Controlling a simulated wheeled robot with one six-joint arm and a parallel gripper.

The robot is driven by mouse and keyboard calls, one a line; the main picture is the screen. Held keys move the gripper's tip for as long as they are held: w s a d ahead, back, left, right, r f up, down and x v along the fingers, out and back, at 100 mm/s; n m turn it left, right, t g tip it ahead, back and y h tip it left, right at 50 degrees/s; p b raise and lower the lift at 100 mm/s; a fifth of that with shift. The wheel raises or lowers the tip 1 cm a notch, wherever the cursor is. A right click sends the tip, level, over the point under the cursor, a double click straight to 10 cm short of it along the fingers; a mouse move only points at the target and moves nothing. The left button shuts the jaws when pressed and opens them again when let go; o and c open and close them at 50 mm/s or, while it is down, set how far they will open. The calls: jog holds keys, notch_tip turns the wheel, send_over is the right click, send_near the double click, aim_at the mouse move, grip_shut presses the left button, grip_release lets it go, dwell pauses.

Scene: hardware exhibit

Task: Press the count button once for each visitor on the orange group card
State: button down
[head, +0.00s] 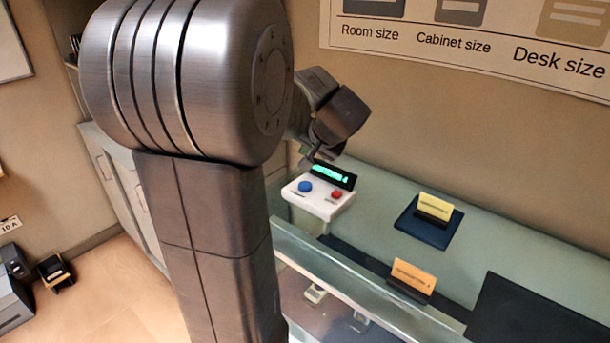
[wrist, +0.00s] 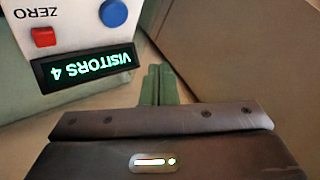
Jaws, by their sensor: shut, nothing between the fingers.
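The white counter box (head: 318,197) stands on the glass-edged counter. It has a blue button (head: 305,187), a red button (head: 336,195) and a lit display (head: 334,175). In the wrist view the box (wrist: 75,15) shows upside down: the display (wrist: 85,68) reads "VISITORS 4", the red button (wrist: 43,37) is marked ZERO, and the blue button (wrist: 113,13) is unpressed by anything. The orange card (head: 413,275) stands to the right; its print is too small to read surely. My gripper (head: 312,156) is shut and empty, near the display side, apart from both buttons; its fingers also show in the wrist view (wrist: 158,85).
A yellow card (head: 435,206) stands on a dark blue mat (head: 428,226) behind the orange card. A black mat (head: 540,315) lies at the front right. A glass edge (head: 350,285) runs along the counter front. A size poster (head: 470,40) hangs on the wall.

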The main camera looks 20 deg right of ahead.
jog(key=shift+r+p, duration=0.95)
jog(key=shift+p, duration=0.25)
jog(key=shift+f, duration=0.1)
jog(key=b, duration=0.6)
send_over(307, 187)
notch_tip(307, 187, down, 8)
jog(key=shift+r, duration=0.25)
jog(key=shift+f+b, duration=0.45)
jog(key=shift+f, duration=0.2)
jog(key=shift+f, duration=0.1)
dwell(0.3)
jog(key=shift+f+b, duration=0.35)
jog(key=shift+b, duration=0.25)
